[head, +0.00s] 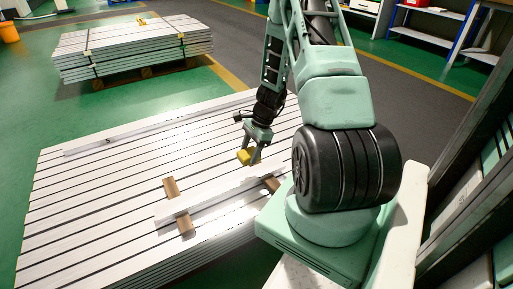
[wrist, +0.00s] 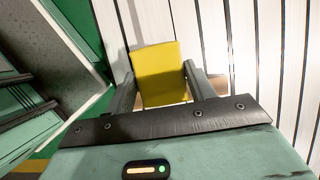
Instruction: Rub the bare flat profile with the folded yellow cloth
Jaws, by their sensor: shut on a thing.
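My gripper (head: 250,156) is shut on the folded yellow cloth (head: 243,156). In the wrist view the cloth (wrist: 157,70) fills the space between the two fingers (wrist: 160,82). The bare flat profile (head: 205,199) is a pale bar lying across wooden blocks on the large stack of profiles. My gripper is over its far right part, with the cloth at or just beyond its far edge. I cannot tell whether the cloth touches it.
Wooden blocks (head: 171,188) lie under the bar on the stack (head: 85,205). Another long profile with a dark mark (head: 130,134) lies along the stack's far side. A second strapped stack (head: 135,47) stands behind on the green floor. Shelves (head: 425,40) stand at the back right.

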